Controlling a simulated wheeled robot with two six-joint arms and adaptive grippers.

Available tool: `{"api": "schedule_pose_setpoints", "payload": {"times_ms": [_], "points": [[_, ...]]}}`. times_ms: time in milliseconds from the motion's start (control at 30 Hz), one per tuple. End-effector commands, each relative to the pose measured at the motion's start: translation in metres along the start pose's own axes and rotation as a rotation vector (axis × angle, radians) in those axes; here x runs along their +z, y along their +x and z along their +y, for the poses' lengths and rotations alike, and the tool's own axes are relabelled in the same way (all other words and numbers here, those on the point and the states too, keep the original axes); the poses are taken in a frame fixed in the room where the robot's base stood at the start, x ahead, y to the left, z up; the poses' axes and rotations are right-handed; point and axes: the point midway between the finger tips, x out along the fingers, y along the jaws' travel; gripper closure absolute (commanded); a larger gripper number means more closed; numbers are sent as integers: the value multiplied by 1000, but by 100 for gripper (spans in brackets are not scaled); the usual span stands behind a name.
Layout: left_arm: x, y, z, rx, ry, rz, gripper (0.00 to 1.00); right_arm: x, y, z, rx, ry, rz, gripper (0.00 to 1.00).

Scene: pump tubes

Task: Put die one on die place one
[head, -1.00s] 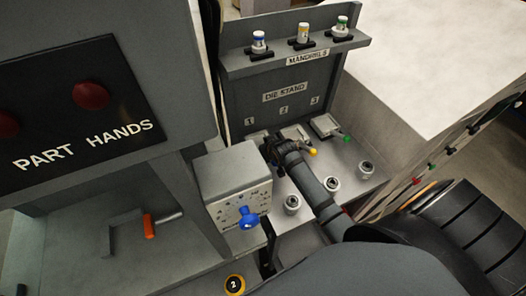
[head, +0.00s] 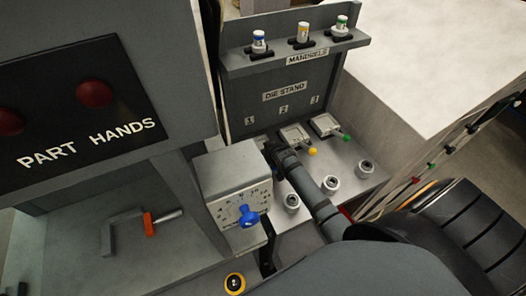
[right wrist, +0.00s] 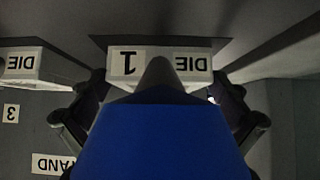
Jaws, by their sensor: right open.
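Die one (right wrist: 130,68), a pale block labelled "DIE 1", shows upside down in the right wrist view. A large blue handle (right wrist: 160,140) with a grey tapering stem (right wrist: 158,75) fills the foreground in front of it. My right gripper (right wrist: 157,95) is open, with one finger on each side of the handle and stem. In the head view my right gripper (head: 274,150) is at the left end of the die stand (head: 268,118), below its number 1, and hides die one. I cannot tell which spot is die place one. My left gripper is not in view.
Two other dies with yellow (head: 312,152) and green (head: 347,138) knobs sit to the right. Several round metal parts (head: 331,184) stand in front. A grey box with a blue knob (head: 247,216) stands close left of my right gripper. Mandrels (head: 303,33) stand on the shelf above.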

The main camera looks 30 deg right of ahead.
Motion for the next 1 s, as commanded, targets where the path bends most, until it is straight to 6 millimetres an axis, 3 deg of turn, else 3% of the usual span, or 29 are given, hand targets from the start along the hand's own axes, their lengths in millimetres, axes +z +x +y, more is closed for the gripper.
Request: {"api": "schedule_pose_setpoints", "payload": {"times_ms": [167,500,633,800,1000], "points": [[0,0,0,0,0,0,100,-1,-10,0,1,-1,0,0],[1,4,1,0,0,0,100,0,-87,0,1,-3,1,0],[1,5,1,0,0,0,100,-1,-109,1,0,-2,1,0],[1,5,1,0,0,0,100,-2,-121,0,0,-1,0,0],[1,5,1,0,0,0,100,-2,-122,0,0,0,0,0]]}}
